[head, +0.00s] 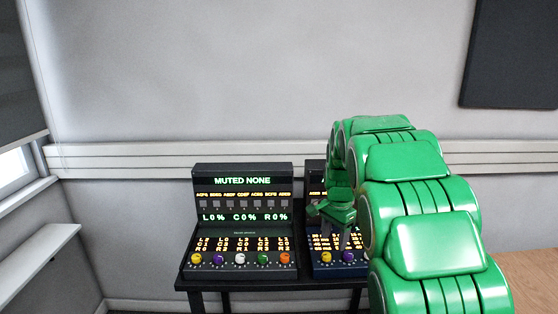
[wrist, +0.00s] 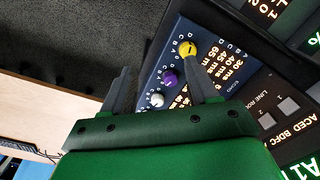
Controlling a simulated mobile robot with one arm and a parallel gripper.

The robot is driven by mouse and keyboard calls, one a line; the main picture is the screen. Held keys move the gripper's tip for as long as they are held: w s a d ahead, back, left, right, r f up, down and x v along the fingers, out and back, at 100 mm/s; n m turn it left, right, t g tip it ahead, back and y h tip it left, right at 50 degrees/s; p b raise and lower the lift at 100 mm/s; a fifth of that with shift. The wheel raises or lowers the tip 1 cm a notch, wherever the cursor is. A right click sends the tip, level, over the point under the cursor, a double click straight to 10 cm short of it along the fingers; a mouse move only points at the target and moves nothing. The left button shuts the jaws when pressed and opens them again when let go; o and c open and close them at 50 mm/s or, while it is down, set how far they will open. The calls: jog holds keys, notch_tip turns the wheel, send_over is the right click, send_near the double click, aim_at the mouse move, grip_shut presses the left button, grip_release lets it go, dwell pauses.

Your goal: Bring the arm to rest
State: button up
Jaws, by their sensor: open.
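My green arm (head: 420,220) reaches forward from the lower right in the head view. It ends in my gripper (head: 338,212), which hangs in front of the right-hand blue console (head: 345,270) and hides part of it. In the wrist view my gripper (wrist: 158,60) has its two grey fingers well apart with nothing held between them. Beyond the fingers lies the console with a yellow knob (wrist: 188,49), a purple knob (wrist: 170,77) and a white knob (wrist: 157,100). The right fingertip overlaps the yellow knob in that view; I cannot tell whether they touch.
A dark console (head: 240,225) showing "MUTED NONE" stands to the left on the same black table (head: 215,285). A white wall with a rail (head: 120,155) is behind. A wooden surface (head: 530,275) is at lower right. Grey carpet (wrist: 60,40) shows in the wrist view.

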jog(key=s+a+r+n+g, duration=0.1)
jog(key=s+n, duration=0.4)
jog(key=s, duration=1.8)
jog(key=s+a+r+n+g, duration=0.1)
jog(key=s+r+n, duration=0.3)
jog(key=s, duration=1.9)
jog(key=shift+s+a+n, duration=0.2)
jog(key=shift+a+n, duration=0.35)
jog(key=shift+n, duration=0.45)
